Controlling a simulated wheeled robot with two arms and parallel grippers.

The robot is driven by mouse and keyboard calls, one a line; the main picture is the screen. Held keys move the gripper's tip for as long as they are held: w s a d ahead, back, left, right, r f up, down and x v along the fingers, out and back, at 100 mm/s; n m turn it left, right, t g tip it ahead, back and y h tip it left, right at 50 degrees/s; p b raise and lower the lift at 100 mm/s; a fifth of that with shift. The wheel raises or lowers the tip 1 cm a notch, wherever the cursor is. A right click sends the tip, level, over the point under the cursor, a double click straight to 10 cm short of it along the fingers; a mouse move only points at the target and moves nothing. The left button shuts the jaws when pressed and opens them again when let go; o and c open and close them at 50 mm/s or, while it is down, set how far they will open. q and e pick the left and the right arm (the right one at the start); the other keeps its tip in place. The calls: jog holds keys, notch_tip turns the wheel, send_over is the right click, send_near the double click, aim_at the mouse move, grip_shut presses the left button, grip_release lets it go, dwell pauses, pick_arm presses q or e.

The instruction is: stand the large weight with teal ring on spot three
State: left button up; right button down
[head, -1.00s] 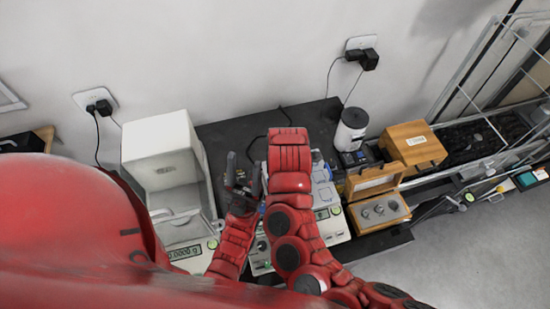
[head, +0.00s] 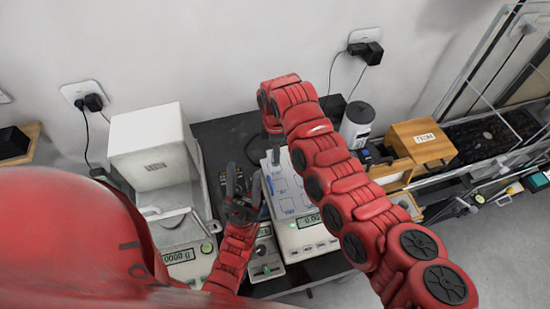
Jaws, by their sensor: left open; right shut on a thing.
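A pale blue-grey board (head: 284,197) with outlined, labelled spots lies by the middle balance (head: 312,238). Its labels are too small to read, so I cannot tell which spot is three. My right gripper (head: 273,143) points down over the far edge of the board, largely hidden by its own red arm. It is shut on a small grey thing (head: 276,157), of which little shows. I cannot make out a teal ring. My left gripper (head: 243,183) is open and empty, left of the board, with its fingers pointing away from me.
A white balance with a draft shield (head: 152,142) stands at left. A small device (head: 263,262) sits in front. A white canister (head: 357,122), a closed wooden box (head: 424,143) and an open wooden box (head: 398,172) stand at right. Bare dark table (head: 222,130) shows at the back.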

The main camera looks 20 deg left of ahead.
jog(key=shift+w+a+f, duration=0.1)
jog(key=f, duration=0.1)
jog(key=b, duration=0.1)
jog(key=f, duration=0.1)
jog(key=shift+w+a+f+b, duration=0.25)
jog(key=shift+w+f+b, duration=0.05)
jog(key=shift+f+b, duration=0.1)
jog(key=shift+f, duration=0.25)
jog(key=shift+f, duration=0.1)
jog(key=c, duration=0.6)
grip_release()
jog(key=shift+c, duration=0.2)
